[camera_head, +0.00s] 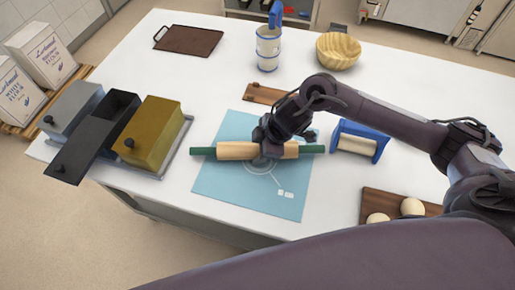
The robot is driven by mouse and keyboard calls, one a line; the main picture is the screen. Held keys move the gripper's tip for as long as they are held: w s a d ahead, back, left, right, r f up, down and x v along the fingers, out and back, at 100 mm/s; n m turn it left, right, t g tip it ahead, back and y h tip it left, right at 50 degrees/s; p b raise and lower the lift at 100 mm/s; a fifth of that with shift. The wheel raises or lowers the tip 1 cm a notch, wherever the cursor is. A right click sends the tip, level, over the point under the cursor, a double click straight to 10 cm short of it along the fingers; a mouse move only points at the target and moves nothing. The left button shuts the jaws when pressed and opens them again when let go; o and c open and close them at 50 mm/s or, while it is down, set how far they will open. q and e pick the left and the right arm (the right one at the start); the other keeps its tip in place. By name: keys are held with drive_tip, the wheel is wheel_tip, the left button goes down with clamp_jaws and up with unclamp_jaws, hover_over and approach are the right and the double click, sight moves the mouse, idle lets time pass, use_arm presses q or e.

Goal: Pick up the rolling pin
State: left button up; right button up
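The rolling pin (235,151) has a pale wooden barrel and green handles. It lies level across the blue mat (215,180) on the white table. My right gripper (268,158) is over the middle of the barrel, reaching down from above, and hides that part of it. Its fingers are dark and small here, so I cannot tell whether they are closed on the barrel or only around it. My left gripper is not in view.
Bread tins (152,135) stand on the left, a brown tray (188,40) at the back left. A white-and-blue container (268,48) and wooden bowl (338,50) stand at the back. A blue-framed roller (358,142) is just right of the pin. Dough balls (412,206) lie front right.

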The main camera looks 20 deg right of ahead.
drive_tip(key=c, duration=0.9)
drive_tip(key=shift+r, duration=0.1)
drive_tip(key=shift+w, duration=0.1)
